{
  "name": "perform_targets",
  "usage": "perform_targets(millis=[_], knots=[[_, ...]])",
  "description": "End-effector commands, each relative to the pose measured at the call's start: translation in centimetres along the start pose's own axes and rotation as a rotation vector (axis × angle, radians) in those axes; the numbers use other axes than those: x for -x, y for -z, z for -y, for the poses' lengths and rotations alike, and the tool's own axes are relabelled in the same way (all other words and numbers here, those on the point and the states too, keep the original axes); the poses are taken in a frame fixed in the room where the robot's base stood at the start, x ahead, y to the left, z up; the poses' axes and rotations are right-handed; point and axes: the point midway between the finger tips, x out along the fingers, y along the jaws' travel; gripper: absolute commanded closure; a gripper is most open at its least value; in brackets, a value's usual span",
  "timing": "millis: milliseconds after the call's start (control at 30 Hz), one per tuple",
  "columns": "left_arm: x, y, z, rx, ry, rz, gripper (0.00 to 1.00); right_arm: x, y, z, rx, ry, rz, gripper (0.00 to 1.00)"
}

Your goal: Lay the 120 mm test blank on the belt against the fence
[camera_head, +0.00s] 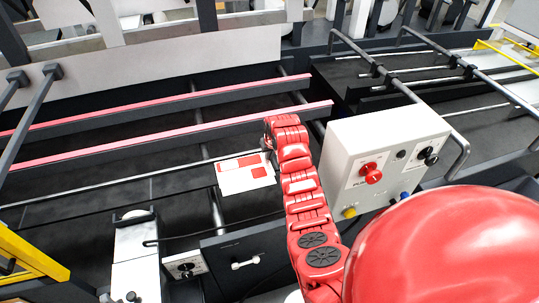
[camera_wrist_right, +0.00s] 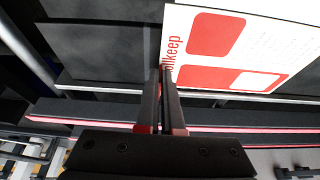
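The test blank (camera_head: 246,180), a white card with red printed panels, lies out to the left of my right gripper (camera_head: 268,152) in the head view. In the right wrist view the fingers (camera_wrist_right: 167,72) are close together, with the tips on the edge of the blank (camera_wrist_right: 280,52) beside its red lettering. The gripper appears shut on that edge. The blank is over the dark machine bed; whether it touches anything below cannot be told. Long rails with pink-red strips (camera_head: 170,147), possibly the belts, run behind it. I cannot tell which part is the fence. My left gripper is not in view.
A white control box (camera_head: 385,150) with a red knob stands just right of my right arm. A thin metal rod (camera_head: 110,182) runs across the bed near the blank. A white-topped unit (camera_head: 135,245) and a yellow frame (camera_head: 30,258) are at the front left.

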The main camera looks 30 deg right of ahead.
Motion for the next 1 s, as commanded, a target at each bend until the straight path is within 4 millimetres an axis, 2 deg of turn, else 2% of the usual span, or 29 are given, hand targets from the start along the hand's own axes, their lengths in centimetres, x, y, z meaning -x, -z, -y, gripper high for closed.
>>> perform_targets(millis=[433,600,667,1000], knots=[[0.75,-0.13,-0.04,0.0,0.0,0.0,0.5,-0.31,0.46,0.02,0.0,0.0,0.0,1.0],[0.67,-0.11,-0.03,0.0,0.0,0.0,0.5,-0.24,0.49,0.02,0.0,0.0,0.0,0.69],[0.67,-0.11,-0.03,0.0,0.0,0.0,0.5,-0.24,0.49,0.01,0.0,0.0,0.0,0.61],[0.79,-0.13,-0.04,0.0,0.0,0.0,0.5,-0.09,0.49,-0.01,0.0,0.0,-0.001,0.61]])
